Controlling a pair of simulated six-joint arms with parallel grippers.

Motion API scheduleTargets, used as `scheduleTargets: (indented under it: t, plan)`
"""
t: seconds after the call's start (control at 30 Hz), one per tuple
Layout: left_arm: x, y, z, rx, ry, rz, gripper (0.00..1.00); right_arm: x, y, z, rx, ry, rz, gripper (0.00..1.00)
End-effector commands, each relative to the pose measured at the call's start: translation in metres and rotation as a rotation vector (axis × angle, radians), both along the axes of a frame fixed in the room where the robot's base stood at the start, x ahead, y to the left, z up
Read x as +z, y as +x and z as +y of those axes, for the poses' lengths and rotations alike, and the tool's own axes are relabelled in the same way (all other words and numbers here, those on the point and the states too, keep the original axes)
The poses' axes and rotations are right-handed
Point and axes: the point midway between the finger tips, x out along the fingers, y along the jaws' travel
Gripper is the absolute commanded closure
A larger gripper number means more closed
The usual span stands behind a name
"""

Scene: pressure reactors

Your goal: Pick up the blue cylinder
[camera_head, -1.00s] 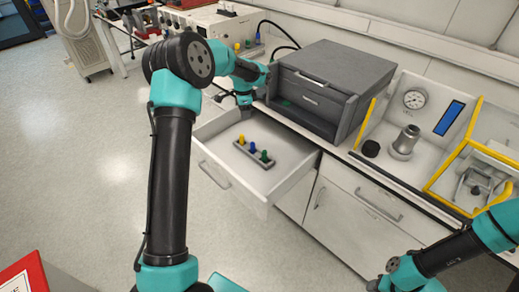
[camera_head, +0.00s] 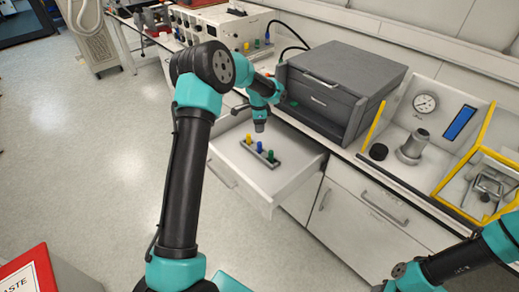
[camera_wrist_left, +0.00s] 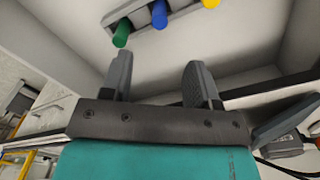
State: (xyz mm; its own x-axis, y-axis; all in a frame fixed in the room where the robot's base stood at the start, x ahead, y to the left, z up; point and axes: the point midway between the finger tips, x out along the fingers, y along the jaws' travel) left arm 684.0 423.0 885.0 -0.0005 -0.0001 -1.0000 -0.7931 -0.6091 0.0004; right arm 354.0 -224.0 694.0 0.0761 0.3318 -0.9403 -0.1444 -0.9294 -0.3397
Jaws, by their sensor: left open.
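The blue cylinder (camera_head: 260,147) stands upright in a grey holder (camera_head: 248,153) inside the open white drawer (camera_head: 225,171). It is the middle one, between a yellow cylinder (camera_head: 249,138) and a green cylinder (camera_head: 270,156). The blue cylinder (camera_wrist_left: 159,14) also shows at the top of the left wrist view, with the green one (camera_wrist_left: 121,35) left of it and the yellow one (camera_wrist_left: 210,3) right. My left gripper (camera_head: 260,128) is above the drawer, just behind the holder. In the left wrist view its fingers (camera_wrist_left: 158,78) are apart and empty, short of the cylinders. My right gripper is not clearly visible.
A dark grey cabinet (camera_head: 345,85) stands on the counter behind the drawer. A gauge panel (camera_head: 425,103), a metal vessel (camera_head: 412,147) and a yellow-framed enclosure (camera_head: 484,160) stand at the right. A red-edged waste bin (camera_head: 30,275) is at lower left.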

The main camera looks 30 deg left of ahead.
Motion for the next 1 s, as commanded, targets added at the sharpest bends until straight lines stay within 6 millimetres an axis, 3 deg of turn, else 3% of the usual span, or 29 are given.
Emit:
scheduleTargets:
  t: [0.1,0.3,0.77,1.0]
  plan:
    - [-0.022,-0.001,0.0,0.0,0.0,0.004,0.45,0.0,0.0,0.0,0.0,0.0,0.0,0.57]
    - [-0.048,0.0,0.0,0.001,0.0,0.0,0.45,0.0,0.0,0.0,0.0,0.0,0.0,0.57]
    - [-0.055,0.0,0.0,0.0,0.0,0.0,0.45,0.0,0.0,0.0,0.0,0.0,0.0,0.57]
    - [-0.083,0.002,-0.003,0.001,-0.001,0.003,0.45,0.0,0.0,0.0,0.0,0.0,0.0,0.57]
